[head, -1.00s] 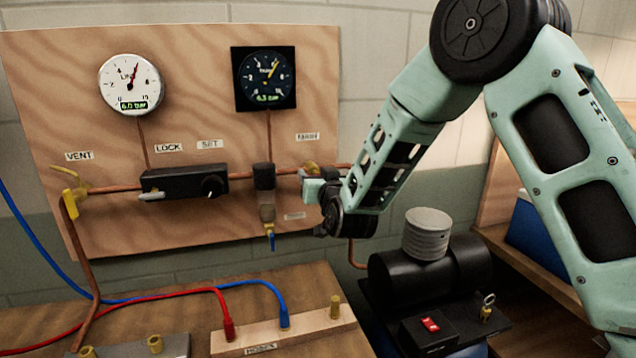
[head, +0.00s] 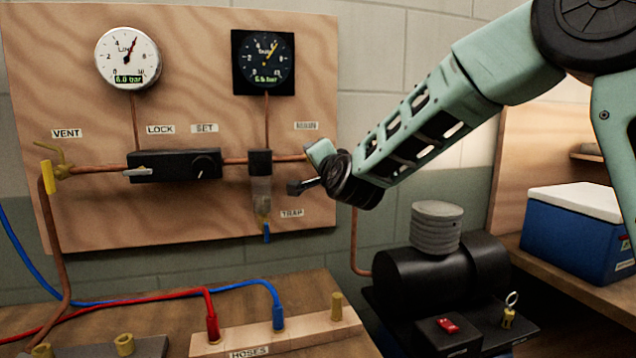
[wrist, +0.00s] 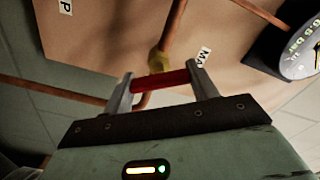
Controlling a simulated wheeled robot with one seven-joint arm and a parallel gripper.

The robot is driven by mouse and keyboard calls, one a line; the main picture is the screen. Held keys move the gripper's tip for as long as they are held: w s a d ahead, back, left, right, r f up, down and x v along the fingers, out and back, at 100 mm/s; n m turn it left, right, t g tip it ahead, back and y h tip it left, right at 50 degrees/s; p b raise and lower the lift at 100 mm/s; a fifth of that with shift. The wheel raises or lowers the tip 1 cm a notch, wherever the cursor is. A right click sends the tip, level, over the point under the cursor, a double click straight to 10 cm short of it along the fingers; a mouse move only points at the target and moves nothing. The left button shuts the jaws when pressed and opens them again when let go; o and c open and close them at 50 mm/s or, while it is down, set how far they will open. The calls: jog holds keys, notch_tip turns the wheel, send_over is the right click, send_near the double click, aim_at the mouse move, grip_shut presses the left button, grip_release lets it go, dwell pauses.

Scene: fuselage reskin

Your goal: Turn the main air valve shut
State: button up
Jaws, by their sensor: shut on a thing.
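The main valve's red handle (wrist: 163,84) lies between the two fingers of my gripper (wrist: 160,82) in the wrist view, and the fingers are shut on it. The valve's brass body (wrist: 158,62) shows just beyond the handle, on the copper pipe. In the head view my gripper (head: 316,160) is at the right end of the pipe, below the MAIN label (head: 306,126). There the gripper and wrist hide the valve and handle. The handle's exact angle to the pipe is hard to tell.
A white line gauge (head: 128,57), a dark tank gauge (head: 263,62), a black lock box (head: 174,165) and a trap (head: 261,185) are on the plywood board. A compressor (head: 430,277) stands below right. Red and blue hoses (head: 247,286) run along the bench.

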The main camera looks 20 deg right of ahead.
jog(key=m+b, duration=0.4)
jog(key=b, duration=0.1)
jog(key=shift+d+f, duration=0.1)
jog(key=shift+f, duration=0.2)
jog(key=m+b, duration=0.2)
jog(key=b, duration=0.1)
jog(key=shift+r, duration=0.15)
jog(key=shift+m, duration=0.3)
jog(key=o, duration=1)
jog(key=s+b, duration=0.1)
jog(key=s, duration=1.6)
jog(key=shift+s+b, duration=0.2)
jog(key=shift+b, duration=0.15)
